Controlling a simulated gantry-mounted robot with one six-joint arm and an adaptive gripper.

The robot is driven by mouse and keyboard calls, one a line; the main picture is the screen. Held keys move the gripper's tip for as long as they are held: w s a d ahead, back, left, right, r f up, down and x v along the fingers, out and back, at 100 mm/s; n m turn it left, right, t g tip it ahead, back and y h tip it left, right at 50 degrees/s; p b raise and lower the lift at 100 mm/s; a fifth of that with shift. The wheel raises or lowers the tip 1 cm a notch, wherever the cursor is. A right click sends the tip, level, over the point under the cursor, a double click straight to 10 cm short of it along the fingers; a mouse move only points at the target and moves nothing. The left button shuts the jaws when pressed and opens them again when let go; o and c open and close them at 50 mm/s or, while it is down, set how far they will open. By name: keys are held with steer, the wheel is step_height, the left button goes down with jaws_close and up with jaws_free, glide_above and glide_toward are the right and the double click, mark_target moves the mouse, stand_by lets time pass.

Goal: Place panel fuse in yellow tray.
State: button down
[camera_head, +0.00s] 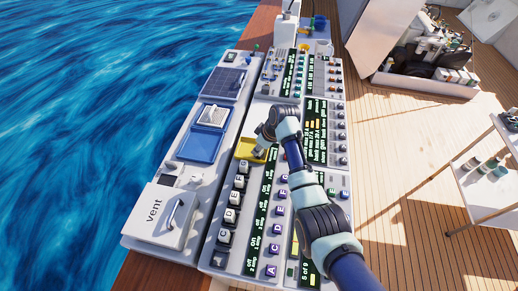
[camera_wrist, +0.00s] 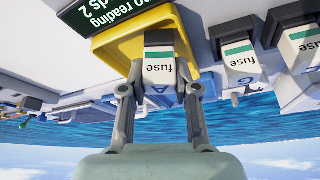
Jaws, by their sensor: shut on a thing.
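The yellow tray (camera_head: 244,153) sits on the console. In the wrist view its yellow rim (camera_wrist: 108,57) shows around and behind the held fuse. My gripper (camera_head: 261,149) is at the tray in the head view. In the wrist view my gripper (camera_wrist: 160,82) is shut on the panel fuse (camera_wrist: 158,67), a white block with a green stripe and the word "fuse", marked A at its near end. The fuse is in front of the tray's opening. I cannot tell whether it touches the tray floor.
Other fuses, one (camera_wrist: 239,62) in the wrist view, stand in a row beside the tray. The console also carries a blue tray (camera_head: 201,147), a white vent box (camera_head: 162,217), and lettered keys and displays. Open deck lies to the right, water to the left.

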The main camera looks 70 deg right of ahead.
steer(key=shift+f, duration=0.2)
steer(key=shift+f, duration=0.15)
steer(key=c, duration=0.9)
jaws_free()
steer(key=shift+o, duration=0.2)
steer(key=shift+r, duration=0.5)
steer(key=p+v, duration=0.2)
steer(key=v, duration=0.9)
steer(key=shift+s+r+p, duration=0.15)
steer(key=shift+s+p, duration=0.05)
steer(key=shift+p, duration=0.1)
steer(key=shift+w+a, duration=0.1)
